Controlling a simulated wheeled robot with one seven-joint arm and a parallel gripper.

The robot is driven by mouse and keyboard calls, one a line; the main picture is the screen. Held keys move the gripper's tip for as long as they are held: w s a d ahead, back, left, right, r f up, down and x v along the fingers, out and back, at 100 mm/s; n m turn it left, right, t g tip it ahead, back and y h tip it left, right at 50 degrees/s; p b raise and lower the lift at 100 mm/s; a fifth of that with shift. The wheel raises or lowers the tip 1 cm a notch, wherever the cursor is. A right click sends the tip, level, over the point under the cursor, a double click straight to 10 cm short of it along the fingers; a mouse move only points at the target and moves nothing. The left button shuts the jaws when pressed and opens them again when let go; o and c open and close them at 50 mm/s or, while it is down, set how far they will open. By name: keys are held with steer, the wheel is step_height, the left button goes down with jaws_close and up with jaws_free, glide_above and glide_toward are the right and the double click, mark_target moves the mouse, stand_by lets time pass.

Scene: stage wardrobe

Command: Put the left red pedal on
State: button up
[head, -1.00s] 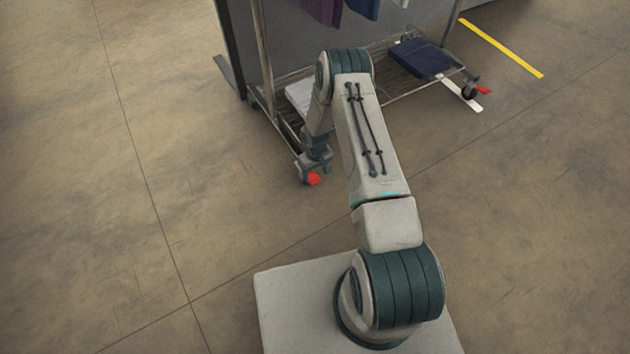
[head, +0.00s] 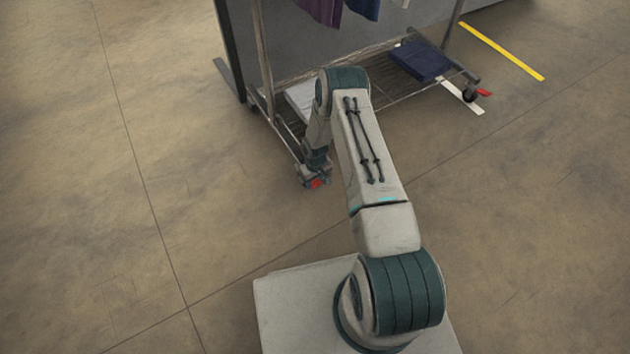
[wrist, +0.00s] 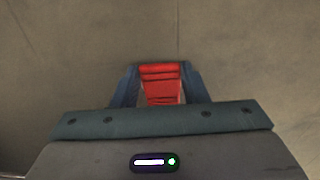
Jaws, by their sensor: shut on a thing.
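The left red pedal (head: 317,184) is at the near left caster of the wheeled clothes rack, low by the floor. In the wrist view the red ribbed pedal (wrist: 161,84) lies between the two dark fingers of my gripper (wrist: 160,72). My gripper (head: 316,182) is shut on the pedal. The gripper hides most of the pedal and its caster in the head view, and the pedal's exact tilt cannot be told. A second red pedal (head: 484,92) shows at the right caster of the rack.
The rack's wire shelf (head: 385,95) holds a dark blue folded item (head: 420,60) and a pale item (head: 301,97). Clothes (head: 320,10) hang above. A yellow floor line (head: 503,50) lies at the right. The floor at the left is clear.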

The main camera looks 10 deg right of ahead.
steer(key=shift+s, duration=0.1)
steer(key=shift+s+d+f+t+y+p, duration=0.15)
steer(key=shift+t+p, duration=0.1)
steer(key=shift+t, duration=0.25)
steer(key=shift+s+a+t+y+p, duration=0.1)
steer(key=shift+t+y+p, duration=0.1)
steer(key=shift+t, duration=0.3)
steer(key=shift+s+d+f+t+y, duration=0.15)
steer(key=shift+f+t+y, duration=0.15)
steer(key=shift+t, duration=0.65)
steer(key=shift+s+f+t+y, duration=0.15)
steer(key=shift+f+t+y, duration=0.1)
steer(key=shift+t, duration=0.7)
steer(key=o, duration=1)
steer(key=p+v, duration=0.4)
steer(key=v, duration=1)
steer(key=shift+f+p, duration=0.1)
steer(key=shift+p, duration=0.3)
